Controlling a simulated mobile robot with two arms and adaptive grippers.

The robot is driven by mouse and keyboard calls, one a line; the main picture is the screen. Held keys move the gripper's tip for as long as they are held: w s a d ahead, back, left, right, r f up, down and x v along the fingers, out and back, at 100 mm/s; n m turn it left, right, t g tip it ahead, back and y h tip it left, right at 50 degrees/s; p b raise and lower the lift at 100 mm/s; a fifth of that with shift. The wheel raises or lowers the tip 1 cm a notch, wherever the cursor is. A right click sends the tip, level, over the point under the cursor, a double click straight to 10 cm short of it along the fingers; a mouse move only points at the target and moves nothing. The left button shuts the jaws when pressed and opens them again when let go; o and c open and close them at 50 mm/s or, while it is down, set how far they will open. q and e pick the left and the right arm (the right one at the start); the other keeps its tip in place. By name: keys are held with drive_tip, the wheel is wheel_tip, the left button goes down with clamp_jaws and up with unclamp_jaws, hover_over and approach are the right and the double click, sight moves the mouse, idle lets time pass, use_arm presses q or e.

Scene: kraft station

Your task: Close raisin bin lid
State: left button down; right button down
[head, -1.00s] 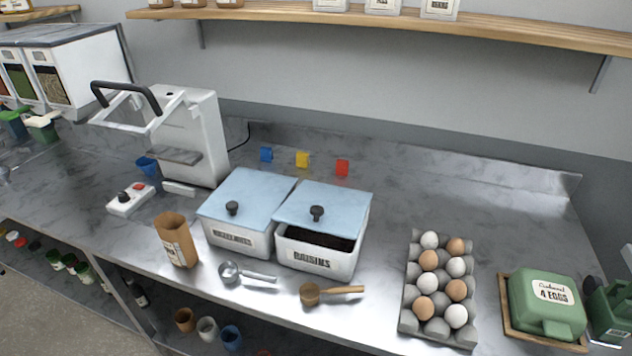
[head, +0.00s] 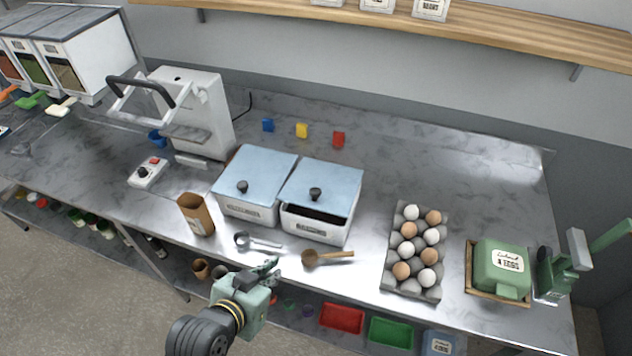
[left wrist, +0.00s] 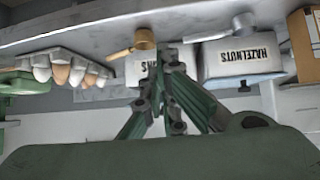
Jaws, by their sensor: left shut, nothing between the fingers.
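The raisin bin (head: 318,236) is a white box on the counter, the right one of two matching bins. Its light blue lid (head: 325,182) has a dark knob (head: 315,194). A dark gap shows under the lid's front edge, so the bin is partly open. My left gripper (head: 274,268) is shut and empty, in front of the counter's edge, below and left of the raisin bin. In the left wrist view the closed fingers (left wrist: 168,62) overlap the upside-down raisin bin (left wrist: 141,68) and hide part of its label. My right gripper is out of sight.
The hazelnut bin (head: 248,206) stands against the left side. A metal scoop (head: 258,243) and a wooden scoop (head: 328,257) lie in front. A paper bag (head: 196,214) stands left, an egg carton (head: 415,250) right. Trays (head: 341,318) sit on the lower shelf.

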use_arm(q)
drive_tip(key=w+d+r+t+h, duration=0.2)
drive_tip(key=w+d+r+t, duration=0.3)
drive_tip(key=w+d+r, duration=0.1)
wheel_tip(320, 180, up, 6)
drive_tip(key=t+b, duration=0.1)
drive_tip(key=t, duration=0.3)
hover_over(319, 194)
drive_tip(key=s, duration=0.2)
drive_tip(key=shift+w+a, duration=0.2)
drive_tip(key=shift+w, duration=0.05)
wheel_tip(319, 194, down, 2)
drive_tip(key=b, duration=0.2)
drive_tip(key=shift+w+f+b, duration=0.1)
drive_tip(key=shift+f+b, duration=0.1)
drive_tip(key=shift+b, duration=0.15)
drive_tip(key=shift+s+a+f+b, duration=0.2)
drive_tip(key=shift+s+f+b, duration=0.15)
drive_tip(key=shift+f+b, duration=0.25)
drive_tip(key=shift+t+h, duration=0.3)
drive_tip(key=shift+t, duration=0.2)
drive_tip(key=f+b, duration=0.1)
drive_tip(key=b, duration=0.1)
drive_tip(key=s+f+b, duration=0.1)
drive_tip(key=f+b, duration=0.3)
drive_tip(key=b, duration=0.1)
drive_tip(key=shift+s+a, duration=0.25)
drive_tip(key=shift+s, duration=0.1)
drive_tip(key=shift+s+f, duration=0.1)
drive_tip(key=shift+s, duration=0.05)
